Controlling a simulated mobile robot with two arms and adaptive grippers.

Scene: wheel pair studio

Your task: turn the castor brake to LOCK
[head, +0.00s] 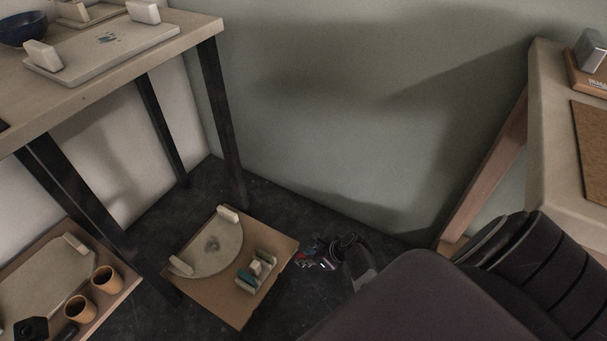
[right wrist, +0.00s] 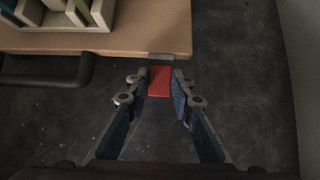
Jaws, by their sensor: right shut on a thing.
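The castor brake shows in the right wrist view as a red tab (right wrist: 159,82) on a small grey mount (right wrist: 161,58) at the edge of a low wooden board (right wrist: 120,38). My right gripper (right wrist: 160,88) is shut on the red tab, with one blue-padded finger on each side. In the head view my right gripper (head: 318,255) is low at the right corner of the board (head: 205,298), close to the dark floor. The tab is hardly visible there. No LOCK marking can be read. My left gripper is in neither view.
The board carries a round-edged slab (head: 212,250) and a small rack (head: 258,272). A table (head: 120,65) with dark legs stands at the left, another table (head: 545,130) at the right. A lower shelf with cups (head: 105,280) is at bottom left. Dark floor (head: 265,205) lies bare behind the board.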

